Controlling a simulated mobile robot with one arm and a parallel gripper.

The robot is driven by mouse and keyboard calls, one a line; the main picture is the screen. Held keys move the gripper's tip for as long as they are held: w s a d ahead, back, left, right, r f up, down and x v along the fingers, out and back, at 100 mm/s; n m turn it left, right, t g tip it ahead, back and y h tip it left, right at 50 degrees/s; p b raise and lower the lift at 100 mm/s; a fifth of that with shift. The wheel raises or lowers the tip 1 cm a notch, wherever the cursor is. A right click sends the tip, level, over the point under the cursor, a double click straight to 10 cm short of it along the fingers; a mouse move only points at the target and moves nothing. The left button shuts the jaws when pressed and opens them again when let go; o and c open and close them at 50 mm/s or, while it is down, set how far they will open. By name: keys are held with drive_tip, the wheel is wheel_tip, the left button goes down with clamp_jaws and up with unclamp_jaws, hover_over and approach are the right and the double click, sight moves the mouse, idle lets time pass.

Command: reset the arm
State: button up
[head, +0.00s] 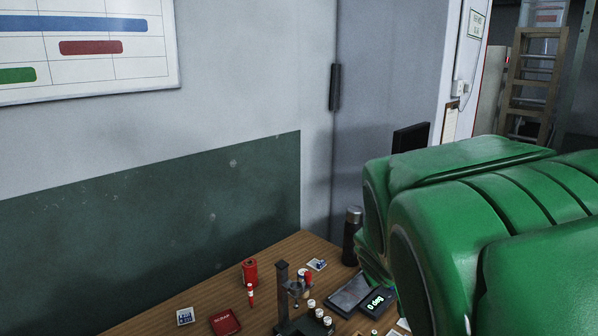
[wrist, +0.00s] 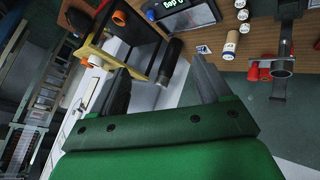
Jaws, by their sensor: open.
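My gripper (wrist: 160,64) is open, with two dark fingers spread wide on a green palm in the wrist view. Nothing is held between the fingers. A dark cylinder (wrist: 171,60), which looks like the black bottle, shows in the gap between the fingertips; I cannot tell how far off it is. My green arm fills the right side of the head view, close to the camera, and hides part of the desk's right end. My gripper does not show clearly in the head view.
A ladder (head: 535,85) stands at the far right.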

drive_tip(key=s+f+m+g+y, duration=0.15)
drive_tip(key=s+g, duration=0.25)
drive_tip(key=s, duration=0.9)
drive_tip(key=s+f+m+g+h, duration=0.1)
drive_tip(key=s+f+m+g, duration=0.2)
drive_tip(key=s, duration=1)
drive_tip(key=s+a+r+g+y, duration=0.2)
drive_tip(key=s+a+r, duration=0.1)
drive_tip(key=s, duration=0.6)
drive_tip(key=shift+a+r+n+g, duration=0.15)
drive_tip(key=shift+a+n+g, duration=0.25)
drive_tip(key=shift+a, duration=0.4)
drive_tip(key=shift+y, duration=0.25)
